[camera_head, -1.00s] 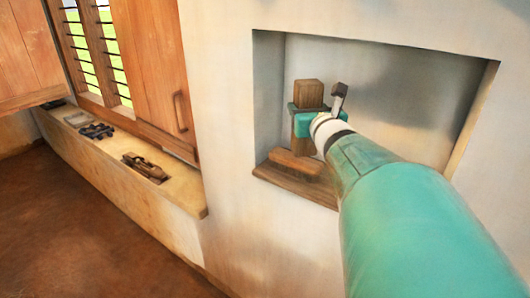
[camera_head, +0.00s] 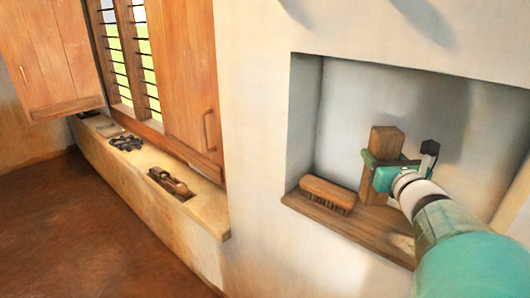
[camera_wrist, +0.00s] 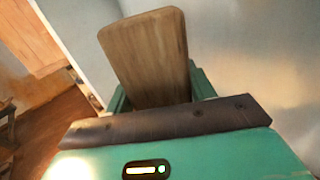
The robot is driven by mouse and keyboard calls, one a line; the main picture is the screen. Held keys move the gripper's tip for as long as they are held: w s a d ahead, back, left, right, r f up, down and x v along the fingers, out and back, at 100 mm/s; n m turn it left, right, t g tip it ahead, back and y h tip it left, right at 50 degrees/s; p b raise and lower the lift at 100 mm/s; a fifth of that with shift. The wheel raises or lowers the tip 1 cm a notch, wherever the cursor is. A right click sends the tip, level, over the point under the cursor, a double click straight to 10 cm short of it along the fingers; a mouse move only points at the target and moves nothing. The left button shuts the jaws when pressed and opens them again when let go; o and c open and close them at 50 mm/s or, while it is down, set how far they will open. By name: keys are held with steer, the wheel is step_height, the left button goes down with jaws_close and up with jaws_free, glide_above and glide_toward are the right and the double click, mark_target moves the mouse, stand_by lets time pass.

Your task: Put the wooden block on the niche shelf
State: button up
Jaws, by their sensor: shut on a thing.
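The wooden block (camera_head: 387,142) is an upright brown block inside the wall niche, to the right of the brush. My gripper (camera_head: 380,172) is shut on it around its middle. In the wrist view, the block (camera_wrist: 148,58) stands up from between the green jaws (camera_wrist: 158,98). The niche shelf (camera_head: 370,228) is a wooden board along the niche floor. The lower end of the block is at or just above the shelf; I cannot tell whether it touches, as my gripper partly covers it.
A wooden brush (camera_head: 328,193) with dark bristles lies on the shelf's left end. The niche's left wall (camera_head: 303,120) is close by. Left, a window ledge (camera_head: 205,208) holds a wood plane (camera_head: 170,182) and dark small items (camera_head: 126,143). The shelf's front right is bare.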

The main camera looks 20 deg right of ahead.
mark_target(385, 203)
steer(key=s+d+f, duration=0.1)
steer(key=s+f, duration=0.1)
steer(key=f, duration=0.1)
steer(key=shift+s+d, duration=0.1)
steer(key=shift+d, duration=0.3)
steer(key=shift+d+f, duration=0.15)
steer(key=shift+f, duration=0.2)
steer(key=shift+s+d+f, duration=0.15)
steer(key=shift+s+f, duration=0.1)
steer(key=shift+f, duration=0.75)
steer(key=shift+s+d+f, duration=0.1)
steer(key=shift+s+f, duration=0.1)
steer(key=shift+f, duration=0.8)
steer(key=shift+f, duration=0.2)
steer(key=o, duration=1.2)
steer(key=shift+r, duration=0.2)
